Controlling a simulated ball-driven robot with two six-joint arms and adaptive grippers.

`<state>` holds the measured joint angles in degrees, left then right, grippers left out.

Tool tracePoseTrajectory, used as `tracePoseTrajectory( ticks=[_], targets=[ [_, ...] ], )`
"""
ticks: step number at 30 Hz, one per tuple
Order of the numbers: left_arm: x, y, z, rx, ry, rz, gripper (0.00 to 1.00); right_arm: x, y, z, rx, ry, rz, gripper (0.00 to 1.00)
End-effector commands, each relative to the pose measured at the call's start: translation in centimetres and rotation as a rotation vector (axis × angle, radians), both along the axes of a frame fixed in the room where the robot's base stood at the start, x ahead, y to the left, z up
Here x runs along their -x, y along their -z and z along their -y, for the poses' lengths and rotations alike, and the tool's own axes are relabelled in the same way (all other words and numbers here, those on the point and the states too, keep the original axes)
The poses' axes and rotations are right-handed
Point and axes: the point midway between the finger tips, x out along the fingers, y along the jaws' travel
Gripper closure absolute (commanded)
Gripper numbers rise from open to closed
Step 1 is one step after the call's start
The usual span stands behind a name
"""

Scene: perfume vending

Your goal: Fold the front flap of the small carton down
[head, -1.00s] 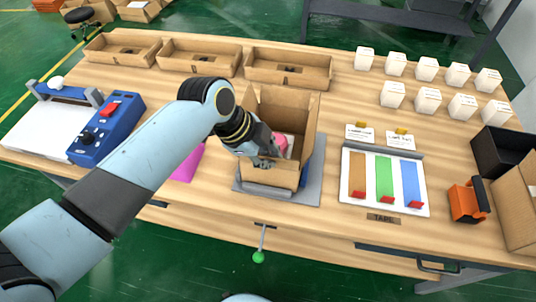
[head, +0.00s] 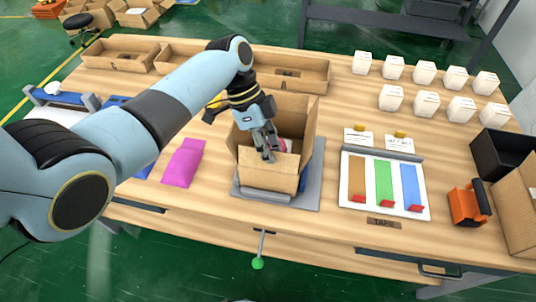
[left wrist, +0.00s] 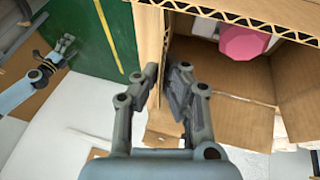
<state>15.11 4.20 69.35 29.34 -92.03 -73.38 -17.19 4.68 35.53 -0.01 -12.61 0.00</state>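The small carton (head: 266,178) stands on a grey plate (head: 309,190) at the front middle of the table, its top open and other flaps raised. A pink item (head: 282,145) is inside; it also shows in the left wrist view (left wrist: 245,40). My left gripper (head: 267,150) is at the carton's front edge, pointing down. In the left wrist view its fingers (left wrist: 165,85) are close together, with the cardboard of the front flap (left wrist: 160,125) between them. The fingers hide part of the flap. My right gripper (left wrist: 65,45) shows small in the left wrist view, away from the carton.
A magenta piece (head: 184,163) lies left of the carton. A board with coloured strips (head: 384,180) lies to its right. Open trays (head: 287,72) line the back, and several white boxes (head: 427,101) stand at the back right. An orange tape tool (head: 467,203) is at the right.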

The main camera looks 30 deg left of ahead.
Motion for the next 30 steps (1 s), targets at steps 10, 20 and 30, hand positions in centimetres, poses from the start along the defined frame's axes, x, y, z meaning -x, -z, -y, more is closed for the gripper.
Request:
tracePoseTrajectory(
  ticks=[10,20,30],
  targets=[
    [-0.69,0.24,-0.16,0.033,0.0,-0.112,1.0,0.03,1.18,-0.1,-0.001,0.001,0.0,0.19],
    [-0.65,0.23,-0.17,0.037,0.0,-0.126,1.0,0.04,1.23,-0.27,-0.003,0.001,0.0,0.19],
    [-0.65,0.24,-0.18,0.036,0.001,-0.125,0.74,0.04,1.23,-0.26,-0.003,0.001,0.0,0.19]
  ],
)
